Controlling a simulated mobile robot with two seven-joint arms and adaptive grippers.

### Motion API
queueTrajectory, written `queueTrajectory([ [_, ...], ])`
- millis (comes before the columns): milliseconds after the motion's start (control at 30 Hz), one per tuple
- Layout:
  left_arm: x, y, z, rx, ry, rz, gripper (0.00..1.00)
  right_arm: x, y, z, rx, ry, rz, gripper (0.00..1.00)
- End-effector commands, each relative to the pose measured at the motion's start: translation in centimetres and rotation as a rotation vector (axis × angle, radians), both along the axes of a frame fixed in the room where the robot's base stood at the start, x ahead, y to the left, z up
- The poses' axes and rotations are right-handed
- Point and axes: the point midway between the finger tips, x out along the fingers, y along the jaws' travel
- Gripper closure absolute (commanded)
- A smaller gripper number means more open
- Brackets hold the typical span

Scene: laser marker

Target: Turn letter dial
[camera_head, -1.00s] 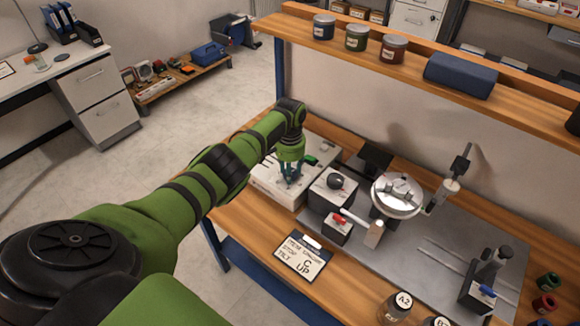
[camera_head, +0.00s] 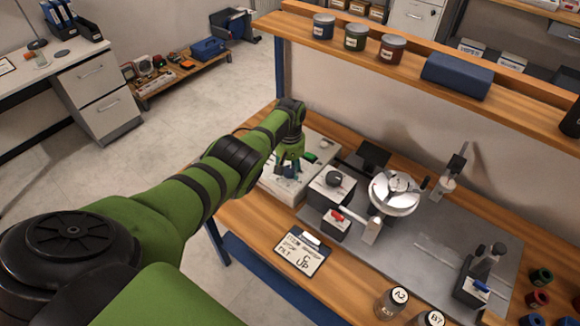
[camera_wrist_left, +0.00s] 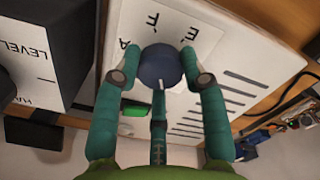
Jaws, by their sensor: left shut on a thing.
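The letter dial is a round dark blue knob (camera_wrist_left: 160,68) with a white mark on its edge, on the white face of a box (camera_head: 272,187). In the head view my left gripper (camera_head: 289,167) reaches down onto the white box and hides the dial. My right gripper is not in view.
A dark box with a black knob (camera_head: 334,179) stands right of the white box, with a red-switch box (camera_head: 336,222) in front. A round metal chuck (camera_head: 394,193) is farther right. A shelf (camera_head: 440,92) runs behind.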

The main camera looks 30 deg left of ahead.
Motion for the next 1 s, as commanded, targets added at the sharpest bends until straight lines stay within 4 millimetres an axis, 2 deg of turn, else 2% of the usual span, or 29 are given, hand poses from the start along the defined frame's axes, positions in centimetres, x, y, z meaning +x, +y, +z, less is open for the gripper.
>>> queueTrajectory([
  [300, -0.11, -0.03, -0.09, -0.001, 0.004, 0.072, 0.9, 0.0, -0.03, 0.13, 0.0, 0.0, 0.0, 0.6],
  [700, -0.1, -0.03, -0.09, -0.001, 0.004, 0.076, 0.9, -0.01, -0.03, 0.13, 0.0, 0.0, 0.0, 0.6],
  [733, -0.11, -0.02, -0.09, -0.001, 0.004, 0.076, 0.5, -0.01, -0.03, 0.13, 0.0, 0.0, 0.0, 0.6],
  [767, -0.1, -0.03, -0.09, -0.001, 0.004, 0.076, 0.38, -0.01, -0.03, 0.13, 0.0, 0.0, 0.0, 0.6],
  [800, -0.09, -0.02, -0.08, 0.0, 0.003, 0.076, 0.34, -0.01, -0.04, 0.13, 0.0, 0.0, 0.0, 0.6],
  [1000, -0.04, -0.01, -0.04, 0.0, 0.001, 0.075, 0.34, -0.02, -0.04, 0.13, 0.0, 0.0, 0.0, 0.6],
])
